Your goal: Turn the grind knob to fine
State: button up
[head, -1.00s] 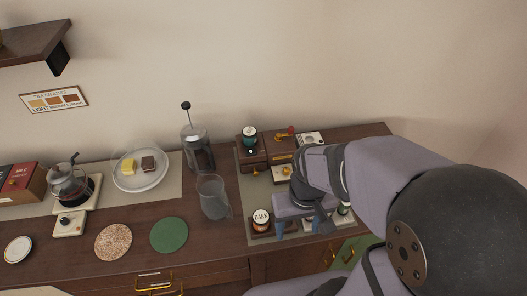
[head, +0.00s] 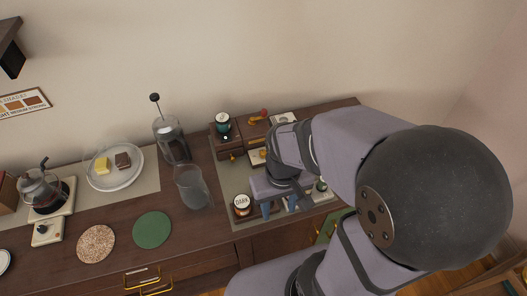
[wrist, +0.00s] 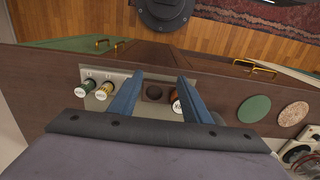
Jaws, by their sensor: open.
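I cannot tell whether that piece is the grind knob. My gripper (head: 278,207) points down over the front of the mat, right of the DARK jar (head: 241,202). In the wrist view its blue fingers (wrist: 160,80) are spread with nothing held between them.
More jars (wrist: 95,90) stand near the counter's front edge. A clear jug (head: 191,188), French press (head: 171,143) and green coaster (head: 152,230) lie to the left.

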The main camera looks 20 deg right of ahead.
jog(key=w+d+f+m+y+b, duration=0.2)
jog(key=w+d+m+b, duration=0.1)
jog(key=w+m, duration=1.05)
jog(key=m+t+y+b, duration=0.1)
jog(key=m+y, duration=0.1)
jog(key=m, duration=0.5)
send_near(263, 152)
jog(key=shift+f, duration=0.5)
jog(key=shift+p+x, duration=1.15)
jog(key=shift+x, duration=2.45)
jog(key=shift+a, duration=0.15)
grip_shut()
